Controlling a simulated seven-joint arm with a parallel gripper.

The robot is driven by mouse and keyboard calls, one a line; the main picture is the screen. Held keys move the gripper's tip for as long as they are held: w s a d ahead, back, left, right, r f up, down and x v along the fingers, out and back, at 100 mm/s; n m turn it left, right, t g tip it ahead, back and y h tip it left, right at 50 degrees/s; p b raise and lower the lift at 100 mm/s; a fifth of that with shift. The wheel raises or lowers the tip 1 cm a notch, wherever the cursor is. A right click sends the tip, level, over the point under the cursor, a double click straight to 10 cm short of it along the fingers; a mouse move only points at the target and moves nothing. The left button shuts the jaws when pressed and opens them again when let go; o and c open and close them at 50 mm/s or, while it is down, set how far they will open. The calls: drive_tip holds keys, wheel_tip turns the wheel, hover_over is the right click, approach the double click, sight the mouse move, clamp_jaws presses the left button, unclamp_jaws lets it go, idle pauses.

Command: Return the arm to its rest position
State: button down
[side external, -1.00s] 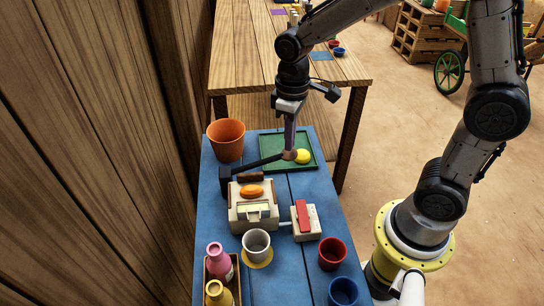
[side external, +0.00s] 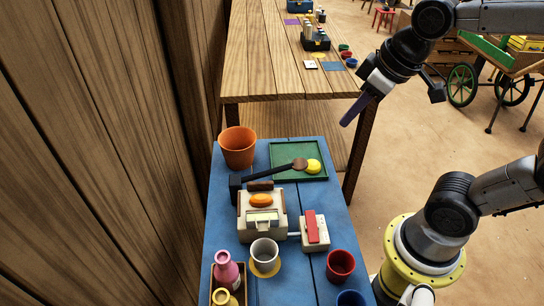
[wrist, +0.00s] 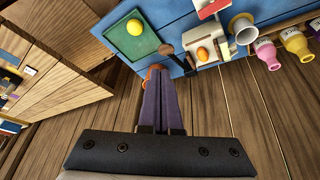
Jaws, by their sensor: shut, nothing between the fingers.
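My gripper (side external: 360,108) hangs in the air right of the blue table, above the floor beside the wooden bench. Its purple fingers are shut with nothing between them; in the wrist view the fingers (wrist: 163,103) lie side by side. On the blue table (side external: 325,210) stands a cream balance device (side external: 263,222) with an orange oval piece (side external: 261,200) on top. A yellow ball (side external: 313,166) sits on that tray.
An orange pot (side external: 238,150) stands at the table's back left. A white cup (side external: 264,252), a red cup (side external: 340,265) and a pink bottle (side external: 226,268) stand in front. A wooden wall (side external: 100,150) closes the left side.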

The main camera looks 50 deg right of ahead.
drive_tip(key=s+f+m, duration=0.1)
drive_tip(key=s, duration=0.5)
drive_tip(key=shift+s+d+f+m+t, duration=0.15)
drive_tip(key=shift+s+f+m+t, duration=0.15)
drive_tip(key=shift+t, duration=0.1)
